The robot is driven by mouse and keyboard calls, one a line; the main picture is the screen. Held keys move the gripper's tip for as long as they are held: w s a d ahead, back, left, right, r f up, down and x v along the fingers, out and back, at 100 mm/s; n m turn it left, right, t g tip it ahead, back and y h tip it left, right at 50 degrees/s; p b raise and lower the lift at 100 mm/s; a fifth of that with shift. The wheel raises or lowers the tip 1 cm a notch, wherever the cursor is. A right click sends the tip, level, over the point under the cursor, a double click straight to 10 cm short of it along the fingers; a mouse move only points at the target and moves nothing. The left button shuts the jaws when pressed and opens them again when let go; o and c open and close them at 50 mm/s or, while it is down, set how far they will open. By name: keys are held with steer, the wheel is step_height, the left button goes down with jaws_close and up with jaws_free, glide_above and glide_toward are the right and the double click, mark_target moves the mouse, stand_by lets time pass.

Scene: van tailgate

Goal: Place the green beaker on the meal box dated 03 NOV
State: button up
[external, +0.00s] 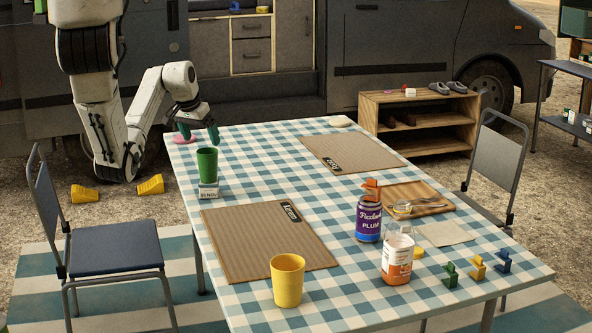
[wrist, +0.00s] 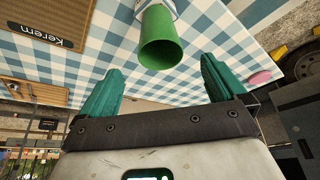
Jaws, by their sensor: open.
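The green beaker (external: 207,164) is upright at the table's left side. It appears to stand on a small white meal box (external: 208,190), whose dark printed date is too small to read surely. In the wrist view the beaker (wrist: 160,42) shows its open mouth, with part of the white box (wrist: 172,6) at its far end. My gripper (external: 199,132) is open and empty, just behind and above the beaker. Its green fingers (wrist: 160,70) are spread wide in the wrist view, and the beaker lies beyond their tips, apart from them.
Two brown placemats (external: 265,243) with name tags lie on the checked table (external: 250,160). A yellow cup (external: 287,279), a purple can (external: 369,218), a bottle (external: 397,258) and a wooden tray (external: 435,200) stand toward the front and right. A pink item (wrist: 259,77) lies near the far edge.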

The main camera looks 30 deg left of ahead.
steer(key=shift+v, duration=1.25)
steer(key=s+d+f+h, duration=0.1)
steer(key=s+d+f, duration=0.2)
steer(key=d, duration=0.3)
steer(key=s+d+f, duration=0.3)
steer(key=d, duration=0.3)
steer(key=s+d+f, duration=0.2)
steer(key=s+d, duration=0.1)
steer(key=s, duration=0.2)
steer(key=s+d+f+g, duration=0.1)
steer(key=s+d+f, duration=0.1)
steer(key=s+d, duration=0.2)
steer(key=s+d+f+g, duration=0.1)
steer(key=s+d+f, duration=0.2)
steer(key=s, duration=0.4)
steer(key=shift+d, duration=0.6)
steer(key=s+f+g, duration=0.1)
steer(key=s, duration=1.1)
steer(key=shift+s+d+f+y, duration=0.15)
steer(key=shift+s+d+y, duration=0.05)
steer(key=shift+d+y, duration=0.25)
